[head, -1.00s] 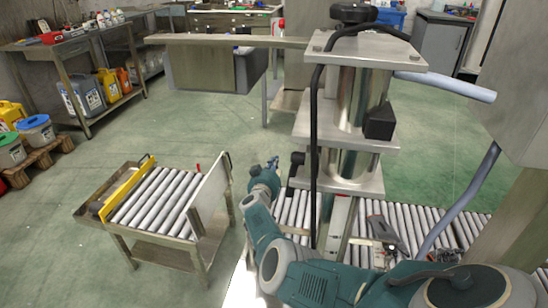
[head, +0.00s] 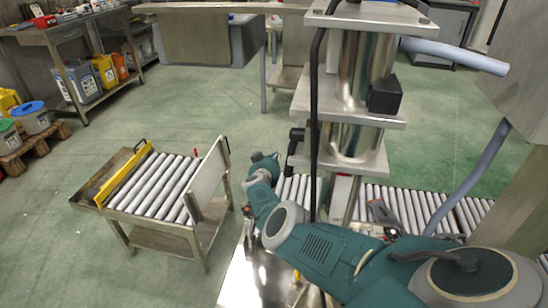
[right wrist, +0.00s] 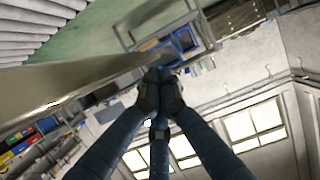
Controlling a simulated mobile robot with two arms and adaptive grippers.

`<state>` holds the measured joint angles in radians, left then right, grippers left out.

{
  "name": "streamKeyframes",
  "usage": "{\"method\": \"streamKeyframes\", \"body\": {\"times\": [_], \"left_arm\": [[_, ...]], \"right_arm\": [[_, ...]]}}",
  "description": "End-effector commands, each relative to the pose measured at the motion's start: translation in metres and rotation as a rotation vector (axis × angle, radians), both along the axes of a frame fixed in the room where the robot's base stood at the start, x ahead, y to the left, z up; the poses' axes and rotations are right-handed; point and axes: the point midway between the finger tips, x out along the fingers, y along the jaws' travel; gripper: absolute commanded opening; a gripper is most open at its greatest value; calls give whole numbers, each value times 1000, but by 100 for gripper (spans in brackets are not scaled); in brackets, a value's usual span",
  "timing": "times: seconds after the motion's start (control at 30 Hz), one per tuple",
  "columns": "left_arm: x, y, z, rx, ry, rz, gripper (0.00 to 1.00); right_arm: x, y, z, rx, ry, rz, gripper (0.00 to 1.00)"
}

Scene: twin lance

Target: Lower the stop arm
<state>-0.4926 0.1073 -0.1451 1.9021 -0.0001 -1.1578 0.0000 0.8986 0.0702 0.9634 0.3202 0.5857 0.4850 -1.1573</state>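I cannot tell for sure which part is the stop arm. A dark grey lever-like part (head: 380,213) sits by the roller conveyor (head: 412,205), right of the column foot. A yellow bar (head: 122,174) with a black handle lies across the far-left end of the roller cart. My right arm reaches forward from the lower right; its far end (head: 262,160) is left of the machine column, with the fingers hardly visible. In the right wrist view my right gripper (right wrist: 160,88) has its fingertips together, with nothing seen between them. My left gripper is not in view.
The metal column (head: 362,100) with stacked plates and a black hose stands close on the right. The roller cart (head: 158,186) has an upright pale panel (head: 207,180) on its right side. Green floor (head: 190,95) is clear behind the cart. In the right wrist view a long beige surface (right wrist: 60,82) runs beside the gripper.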

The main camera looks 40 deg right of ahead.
Motion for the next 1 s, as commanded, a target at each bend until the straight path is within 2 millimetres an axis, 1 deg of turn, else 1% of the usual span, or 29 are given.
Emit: {"method": "streamKeyframes", "body": {"times": [0.37,0.53,0.77,0.8,0.93,1.0], "left_arm": [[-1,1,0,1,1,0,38],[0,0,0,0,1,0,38],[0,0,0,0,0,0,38],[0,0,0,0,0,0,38],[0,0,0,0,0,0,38],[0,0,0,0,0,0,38]], "right_arm": [[0,0,2,-1,-1,0,0],[3,2,9,1,-4,0,0],[-1,0,27,1,-4,-3,0],[2,1,38,3,-9,-3,0],[0,0,57,1,-6,-3,0],[1,0,70,3,-8,-4,0]]}}
